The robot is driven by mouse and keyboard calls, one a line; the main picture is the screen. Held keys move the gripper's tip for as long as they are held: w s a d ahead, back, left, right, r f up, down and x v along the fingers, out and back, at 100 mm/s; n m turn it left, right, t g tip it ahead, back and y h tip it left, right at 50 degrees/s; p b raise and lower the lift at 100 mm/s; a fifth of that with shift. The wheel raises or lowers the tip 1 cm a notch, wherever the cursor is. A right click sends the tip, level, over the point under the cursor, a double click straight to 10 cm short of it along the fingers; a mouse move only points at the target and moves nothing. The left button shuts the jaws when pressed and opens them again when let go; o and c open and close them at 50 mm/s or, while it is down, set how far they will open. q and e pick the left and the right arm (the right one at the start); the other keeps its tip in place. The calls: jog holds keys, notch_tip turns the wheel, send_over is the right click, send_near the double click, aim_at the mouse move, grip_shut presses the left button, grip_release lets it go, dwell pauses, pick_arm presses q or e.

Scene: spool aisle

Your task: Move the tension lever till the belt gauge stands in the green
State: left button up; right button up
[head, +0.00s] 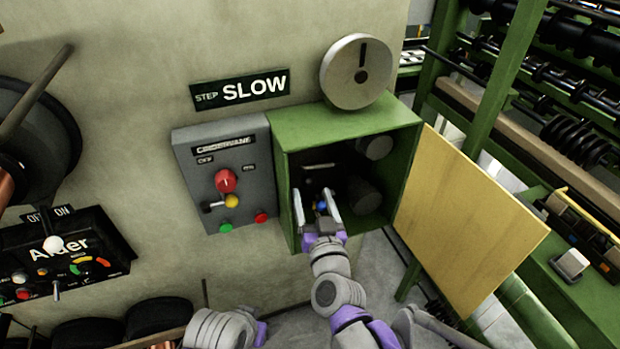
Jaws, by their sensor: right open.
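My right gripper (317,205) is open at the mouth of an open green box, its two pale fingers spread apart. A small blue knob (321,206) shows between the fingers; I cannot tell whether they touch it, or whether it belongs to the tension lever. The lever's shaft is not clear in the dark inside. A small gauge (88,267) with a coloured arc of green, yellow and red sits on the black "Alder" panel (40,255) at the left. Its needle is too small to read, and I cannot tell if it is the belt gauge. My left gripper is not seen.
The green box (345,122) has a yellow door (470,200) swung open to the right. A grey control box (222,160) with a red knob and buttons adjoins it at left. A round grey disc (357,71) stands on top. Green racks (487,85) fill the right side.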

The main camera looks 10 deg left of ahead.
aim_at(310, 186)
jog(key=x, duration=0.5)
jog(key=shift+w+a, duration=0.1)
jog(key=shift+w, duration=0.2)
grip_shut()
dwell(1.1)
